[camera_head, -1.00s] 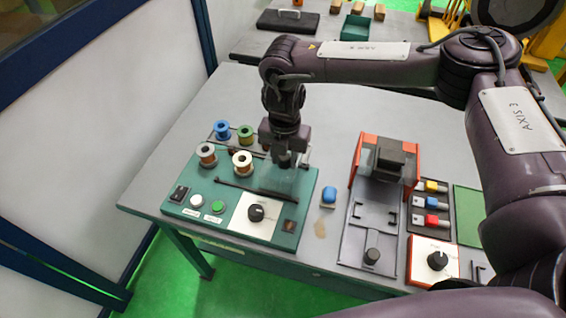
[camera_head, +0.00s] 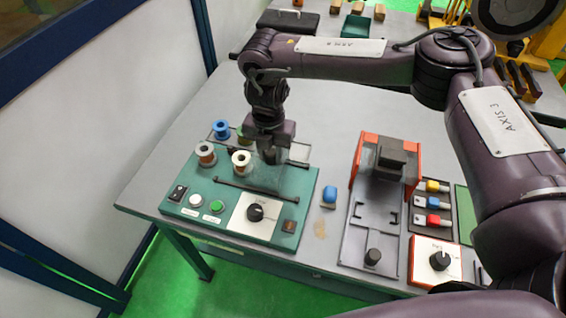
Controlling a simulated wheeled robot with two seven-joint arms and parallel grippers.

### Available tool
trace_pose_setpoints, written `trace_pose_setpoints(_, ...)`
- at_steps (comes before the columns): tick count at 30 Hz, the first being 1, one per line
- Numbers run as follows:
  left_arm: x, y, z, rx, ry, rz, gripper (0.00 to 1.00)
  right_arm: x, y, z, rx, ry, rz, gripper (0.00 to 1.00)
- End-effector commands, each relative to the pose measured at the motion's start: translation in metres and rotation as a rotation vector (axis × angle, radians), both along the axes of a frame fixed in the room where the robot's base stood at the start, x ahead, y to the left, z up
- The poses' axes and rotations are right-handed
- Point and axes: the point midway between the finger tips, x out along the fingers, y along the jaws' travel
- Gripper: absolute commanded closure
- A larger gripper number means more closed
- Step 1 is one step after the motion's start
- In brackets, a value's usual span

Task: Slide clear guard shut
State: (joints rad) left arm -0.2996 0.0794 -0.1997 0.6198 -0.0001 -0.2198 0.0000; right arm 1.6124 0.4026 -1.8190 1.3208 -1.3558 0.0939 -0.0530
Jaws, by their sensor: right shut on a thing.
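The clear guard (camera_head: 264,180) is a see-through panel on the green winding station (camera_head: 305,196). It lies between two dark rails, one along the front (camera_head: 240,190) and one behind. My right gripper (camera_head: 269,160) reaches down from above and is shut at the guard's upper part; the exact grip is hard to see through the clear panel. The guard stands to the right of the cream spool (camera_head: 241,161), close to it. The green spool is largely hidden behind my gripper. My left gripper is out of view.
The station's front has a black switch (camera_head: 178,192), white and green buttons (camera_head: 216,207) and a black knob (camera_head: 255,212). A blue block (camera_head: 329,195) lies to the right, beside a grey fixture (camera_head: 360,235) with red sides.

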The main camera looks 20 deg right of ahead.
Motion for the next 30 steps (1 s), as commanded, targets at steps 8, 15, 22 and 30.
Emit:
trace_pose_setpoints(8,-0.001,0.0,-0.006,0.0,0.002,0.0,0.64,0.009,0.012,0.0,0.001,-0.003,0.0,0.84)
trace_pose_setpoints(15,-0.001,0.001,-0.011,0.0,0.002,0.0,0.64,0.015,0.022,0.0,0.0,-0.002,0.0,0.84)
trace_pose_setpoints(22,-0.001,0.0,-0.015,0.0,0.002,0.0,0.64,0.022,0.032,0.0,0.0,-0.004,-0.001,0.84)
trace_pose_setpoints(30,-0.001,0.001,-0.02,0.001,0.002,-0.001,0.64,0.029,0.043,-0.001,0.0,-0.002,0.0,0.84)
